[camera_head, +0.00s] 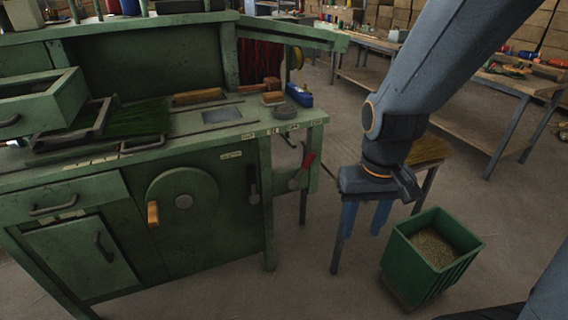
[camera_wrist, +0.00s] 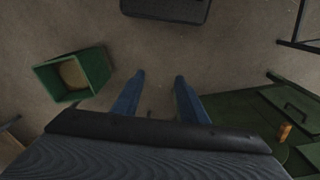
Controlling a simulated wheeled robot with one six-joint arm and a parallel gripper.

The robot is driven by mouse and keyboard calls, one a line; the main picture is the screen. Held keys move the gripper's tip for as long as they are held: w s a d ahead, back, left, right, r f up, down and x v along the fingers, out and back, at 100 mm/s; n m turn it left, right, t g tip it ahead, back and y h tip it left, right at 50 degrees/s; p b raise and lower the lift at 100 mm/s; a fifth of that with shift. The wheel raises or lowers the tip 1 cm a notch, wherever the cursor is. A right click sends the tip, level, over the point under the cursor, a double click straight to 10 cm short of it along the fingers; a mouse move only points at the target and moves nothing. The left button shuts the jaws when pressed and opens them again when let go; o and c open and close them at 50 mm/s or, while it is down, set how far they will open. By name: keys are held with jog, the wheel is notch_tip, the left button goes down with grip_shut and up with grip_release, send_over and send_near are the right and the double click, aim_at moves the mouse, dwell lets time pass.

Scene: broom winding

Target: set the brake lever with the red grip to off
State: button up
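The brake lever with the red grip (camera_head: 308,160) is on the right end of the green winding bench (camera_head: 200,163) in the head view. Its grip points up and leans slightly right; its lower part is small, and I cannot read its setting. My gripper (camera_head: 366,228) hangs to the right of the lever, apart from it, with its blue fingers pointing down. In the wrist view the two fingers (camera_wrist: 160,82) stand apart with nothing between them. The lever does not show in the wrist view.
A green bin (camera_head: 420,270) with straw-coloured contents stands on the floor right of my gripper. A small stand with broom bristles (camera_head: 428,150) is behind my arm. A crank wheel with a wooden handle (camera_head: 153,213) and a dark-gripped lever (camera_head: 253,190) are on the bench front.

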jog(key=w+d+f+t+b, duration=0.1)
jog(key=w+f+t+b, duration=0.2)
jog(key=w, duration=0.5)
jog(key=w+d+f+m+t+b, duration=0.1)
jog(key=w+f+t+b, duration=0.15)
jog(key=w+f, duration=0.45)
jog(key=w+d+f+t+b, duration=0.1)
jog(key=w+f+t+b, duration=0.15)
jog(key=w, duration=0.75)
jog(key=m+t+y+b, duration=0.2)
jog(key=t+y+b, duration=0.5)
jog(key=b, duration=0.4)
send_near(310, 162)
jog(key=a+t+h, duration=0.1)
jog(key=x, duration=0.7)
jog(key=shift+w+f+b, duration=0.3)
jog(key=shift+w+b, duration=0.05)
jog(key=shift+w, duration=0.05)
jog(key=shift+c, duration=0.3)
grip_shut()
